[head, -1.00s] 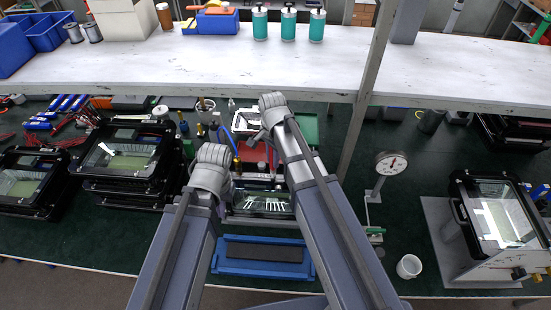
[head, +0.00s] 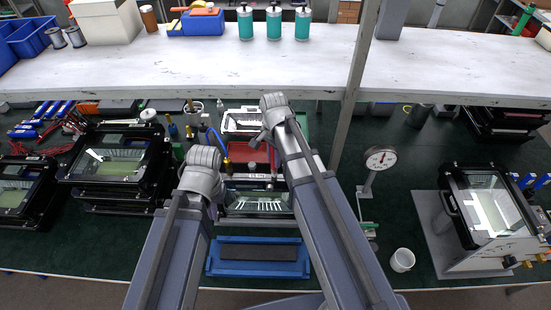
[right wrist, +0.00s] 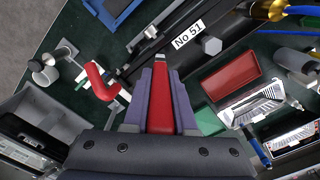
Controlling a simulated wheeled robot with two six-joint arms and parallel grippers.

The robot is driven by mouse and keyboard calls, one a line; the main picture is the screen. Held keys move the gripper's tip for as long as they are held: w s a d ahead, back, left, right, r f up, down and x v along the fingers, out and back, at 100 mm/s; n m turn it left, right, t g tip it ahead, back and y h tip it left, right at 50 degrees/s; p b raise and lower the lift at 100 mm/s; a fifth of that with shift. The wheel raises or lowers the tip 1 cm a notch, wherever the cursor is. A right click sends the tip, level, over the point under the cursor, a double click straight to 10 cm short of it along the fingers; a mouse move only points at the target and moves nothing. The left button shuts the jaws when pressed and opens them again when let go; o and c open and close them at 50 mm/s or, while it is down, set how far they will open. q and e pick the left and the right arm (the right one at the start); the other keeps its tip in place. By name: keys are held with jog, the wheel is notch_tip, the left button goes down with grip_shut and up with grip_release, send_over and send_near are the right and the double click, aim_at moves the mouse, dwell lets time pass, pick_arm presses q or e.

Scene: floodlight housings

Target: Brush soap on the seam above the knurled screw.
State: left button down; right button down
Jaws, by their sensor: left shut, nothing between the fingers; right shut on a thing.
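My right gripper (right wrist: 160,70) is shut on a red, tapering piece (right wrist: 161,98) with a small silvery tip, held between its purple fingers; I cannot tell whether it is the soap brush. In the head view my right gripper (head: 258,138) is small and partly behind its wrist, over the middle of the bench. My left gripper (head: 215,197) is shut and empty, mostly hidden by its wrist, beside the glass-fronted floodlight housing (head: 258,203). A grey knob (right wrist: 211,45) sits beside the "No 51" label (right wrist: 187,35); it may be the knurled screw. I cannot make out the seam.
A blue tray (head: 258,270) lies in front of the housing. A post (head: 352,95) rises right of my right arm. A red bin (right wrist: 230,84) shows in the wrist view.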

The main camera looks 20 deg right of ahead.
jog(key=shift+w+a, duration=0.25)
jog(key=shift+a, duration=0.65)
jog(key=shift+w+a, duration=0.25)
jog(key=shift+a, duration=0.6)
jog(key=shift+d, duration=0.1)
jog(key=shift+s+d, duration=0.65)
jog(key=shift+d, duration=0.3)
jog(key=shift+s+d, duration=0.65)
jog(key=shift+d, duration=0.25)
jog(key=shift+w+a, duration=0.2)
jog(key=shift+a, duration=0.5)
jog(key=shift+w+a, duration=0.25)
jog(key=shift+a, duration=0.5)
jog(key=shift+w+a, duration=0.2)
jog(key=shift+a, duration=0.5)
jog(key=shift+d, duration=0.1)
